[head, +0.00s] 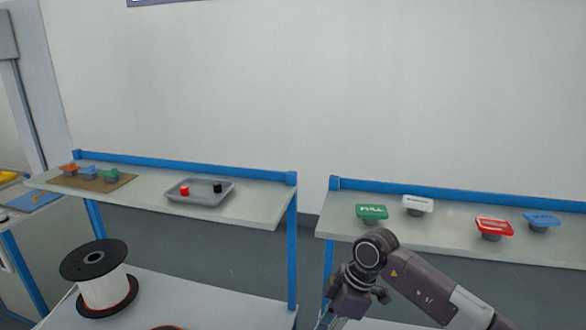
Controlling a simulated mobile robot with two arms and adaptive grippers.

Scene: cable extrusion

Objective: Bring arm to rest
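My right arm comes in from the lower right, bent at a dark round joint in front of the right shelf. Its gripper (328,318) hangs down at the bottom edge of the head view, partly cut off. I cannot tell whether its fingers are open or shut, and I see nothing held in it. My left arm and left gripper are not in view.
A cable spool (104,286) stands on the near table (225,301) at lower left. The left shelf (147,190) bears a grey tray (201,201) with red and black pieces. The right shelf (400,230) bears several coloured sign blocks. A floor gap separates the shelves.

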